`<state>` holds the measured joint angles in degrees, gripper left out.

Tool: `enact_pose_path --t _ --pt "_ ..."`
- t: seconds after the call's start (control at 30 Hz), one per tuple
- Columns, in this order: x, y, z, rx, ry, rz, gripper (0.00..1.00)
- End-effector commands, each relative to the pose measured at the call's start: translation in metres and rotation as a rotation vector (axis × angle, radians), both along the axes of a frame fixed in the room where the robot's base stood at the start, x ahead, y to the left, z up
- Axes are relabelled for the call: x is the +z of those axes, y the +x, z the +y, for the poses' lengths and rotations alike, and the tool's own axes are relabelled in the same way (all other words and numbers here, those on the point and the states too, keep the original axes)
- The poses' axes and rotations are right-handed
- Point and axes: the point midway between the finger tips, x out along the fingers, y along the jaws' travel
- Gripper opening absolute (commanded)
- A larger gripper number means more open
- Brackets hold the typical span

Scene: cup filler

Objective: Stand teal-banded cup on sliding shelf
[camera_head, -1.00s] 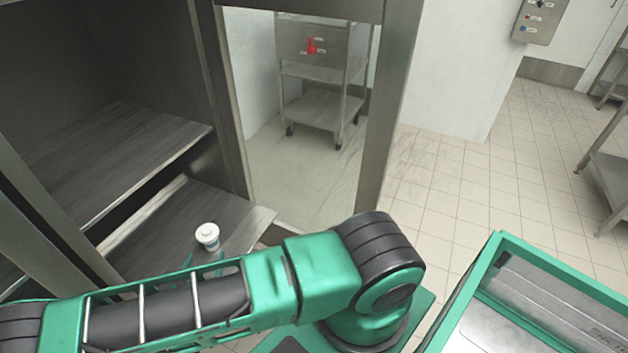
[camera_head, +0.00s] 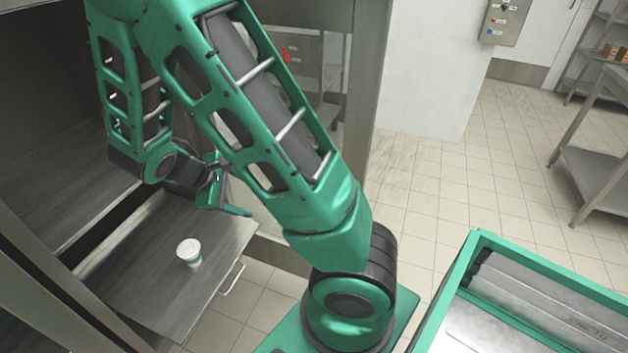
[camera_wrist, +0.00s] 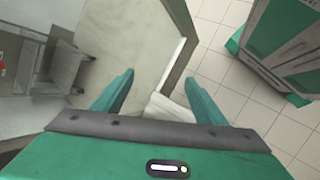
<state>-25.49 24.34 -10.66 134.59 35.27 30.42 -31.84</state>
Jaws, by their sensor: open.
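The white lidded cup (camera_head: 189,250) stands upright on the pulled-out sliding shelf (camera_head: 160,300) in the head view. A little of its teal band shows low on its side. My gripper (camera_head: 228,196) is open and empty, above and to the right of the cup in the picture, apart from it. In the wrist view the two teal fingers of my gripper (camera_wrist: 159,78) are spread with nothing between their tips. The cup cannot be made out in the wrist view.
A fixed steel shelf (camera_head: 60,200) lies above and behind the sliding one. A steel cabinet post (camera_head: 365,80) stands behind my arm. A green-rimmed bin (camera_head: 540,262) is at the lower right. Tiled floor (camera_head: 440,190) is clear between them.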

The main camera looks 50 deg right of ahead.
Motion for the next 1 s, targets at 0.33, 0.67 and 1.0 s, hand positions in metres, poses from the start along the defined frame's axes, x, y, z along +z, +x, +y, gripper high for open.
enact_pose_path --t 0.33,0.67,1.0 --pt "0.072 -0.077 -0.039 -0.455 0.232 -0.162 0.66" --pt "0.126 -0.16 -0.046 -0.822 0.417 -0.303 0.66" --pt "0.155 -0.22 -0.031 -1.048 0.53 -0.397 0.66"
